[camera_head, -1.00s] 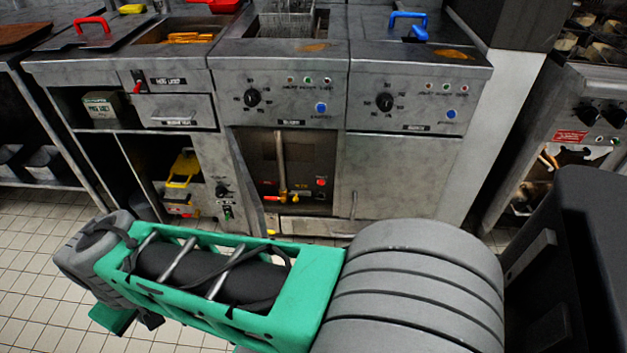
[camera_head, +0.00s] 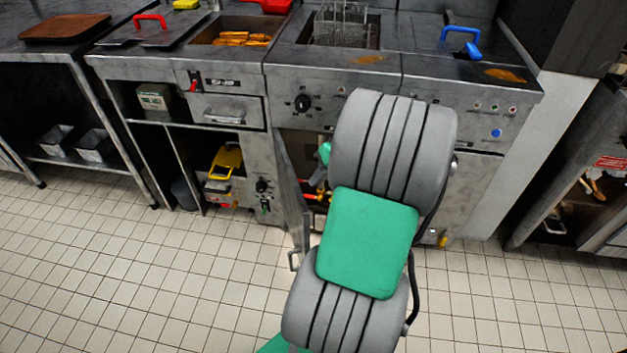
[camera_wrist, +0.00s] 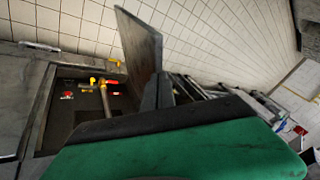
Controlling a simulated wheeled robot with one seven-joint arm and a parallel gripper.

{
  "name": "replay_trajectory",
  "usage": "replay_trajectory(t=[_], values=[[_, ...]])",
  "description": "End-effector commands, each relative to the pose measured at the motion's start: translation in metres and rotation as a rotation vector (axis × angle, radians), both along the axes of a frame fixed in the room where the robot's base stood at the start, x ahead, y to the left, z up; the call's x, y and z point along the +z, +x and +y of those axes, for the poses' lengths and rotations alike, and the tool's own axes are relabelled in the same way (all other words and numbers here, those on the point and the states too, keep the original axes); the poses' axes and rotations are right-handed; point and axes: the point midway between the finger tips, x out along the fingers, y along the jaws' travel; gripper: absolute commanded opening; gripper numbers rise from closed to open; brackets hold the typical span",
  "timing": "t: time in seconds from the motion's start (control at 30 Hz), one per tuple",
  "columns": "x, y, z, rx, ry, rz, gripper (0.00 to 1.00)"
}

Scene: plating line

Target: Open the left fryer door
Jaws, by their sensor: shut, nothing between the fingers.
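The left fryer door (camera_head: 291,190) stands swung outward, nearly edge-on in the head view, with its handle (camera_head: 293,260) low near the floor. In the wrist view the door (camera_wrist: 143,45) shows as a grey panel standing out from the fryer. The fryer compartment (camera_wrist: 80,125) beside it is open, with a pipe, yellow fittings and red parts inside. My gripper (camera_wrist: 165,92) is shut and empty. Its dark fingers overlap the lower part of the door in the wrist view; I cannot tell whether they touch. In the head view my arm hides the gripper and most of the compartment.
The right fryer's closed door (camera_head: 468,185) is partly behind my arm. A cabinet with open shelves and a yellow item (camera_head: 226,162) stands left of the door. Fry baskets (camera_head: 343,22) sit on top. The tiled floor (camera_head: 160,270) in front is clear.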

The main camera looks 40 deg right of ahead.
Motion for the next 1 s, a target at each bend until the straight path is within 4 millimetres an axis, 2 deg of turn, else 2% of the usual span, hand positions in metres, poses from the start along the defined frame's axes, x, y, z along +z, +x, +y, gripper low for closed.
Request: replay_trajectory(t=[0.03, 0.1, 0.23, 0.37, 0.8, 1.0], values=[[0.005, -0.015, -0.027, -0.035, 0.019, -0.032, 0.0], [0.006, -0.031, -0.05, -0.056, 0.031, -0.076, 0.0], [0.004, -0.044, -0.067, -0.069, 0.037, -0.116, 0.0], [-0.007, -0.037, -0.064, -0.066, 0.039, -0.12, 0.0], [-0.079, 0.012, -0.037, -0.065, 0.037, -0.118, 0.0], [-0.075, 0.024, -0.009, -0.066, 0.035, -0.118, 0.0]])
